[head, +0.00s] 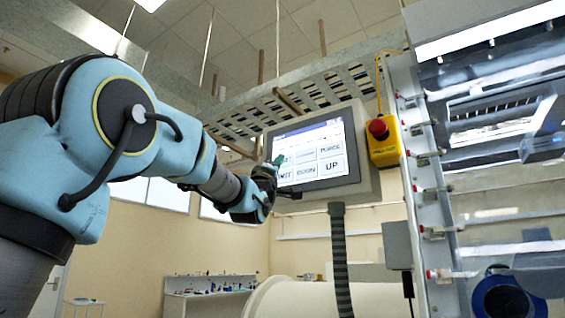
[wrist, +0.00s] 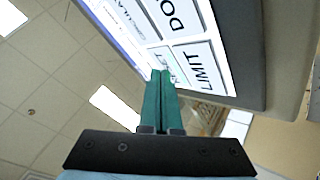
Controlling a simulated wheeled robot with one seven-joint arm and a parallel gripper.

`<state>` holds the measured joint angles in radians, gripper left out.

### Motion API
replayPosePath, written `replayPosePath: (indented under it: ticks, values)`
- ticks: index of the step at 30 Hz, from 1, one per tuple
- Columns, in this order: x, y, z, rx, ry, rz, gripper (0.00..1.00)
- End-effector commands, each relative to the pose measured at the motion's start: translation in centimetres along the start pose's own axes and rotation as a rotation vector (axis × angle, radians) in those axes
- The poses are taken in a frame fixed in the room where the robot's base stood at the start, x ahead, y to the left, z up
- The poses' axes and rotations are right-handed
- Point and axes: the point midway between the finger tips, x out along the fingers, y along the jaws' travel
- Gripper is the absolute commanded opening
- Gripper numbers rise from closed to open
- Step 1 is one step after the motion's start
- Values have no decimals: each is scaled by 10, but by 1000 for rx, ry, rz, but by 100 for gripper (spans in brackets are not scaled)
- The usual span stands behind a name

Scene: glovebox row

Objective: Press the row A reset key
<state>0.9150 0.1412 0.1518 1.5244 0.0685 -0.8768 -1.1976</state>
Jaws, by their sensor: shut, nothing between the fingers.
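The control panel's lit screen (head: 313,152) carries white keys with dark lettering in the head view. PURGE (head: 330,148) and UP (head: 332,166) are readable. My gripper (head: 278,160) is at the screen's left edge and covers part of the left keys. In the wrist view my gripper (wrist: 160,74) shows two green fingers shut together, empty, tips over the screen's edge. Beside the tips is a key whose lettering is mostly hidden, possibly the reset key (wrist: 177,66). The LIMIT key (wrist: 206,70) is right of it. I cannot tell whether the tips touch the screen.
A yellow box with a red emergency-stop button (head: 377,128) hangs right of the panel. The panel's grey housing (head: 368,180) stands on a dark ribbed post (head: 340,260). A glovebox frame (head: 430,190) fills the right side. An overhead cable tray (head: 300,100) runs above.

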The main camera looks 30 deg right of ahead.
Motion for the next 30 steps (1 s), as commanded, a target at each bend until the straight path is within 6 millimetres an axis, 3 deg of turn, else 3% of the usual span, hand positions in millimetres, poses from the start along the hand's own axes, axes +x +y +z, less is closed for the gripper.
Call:
replayPosePath:
  ticks: [23, 30]
  values:
    - [-12, 8, -8, 0, 0, 0, 0]
    - [-28, 17, -17, 0, 1, 2, 0]
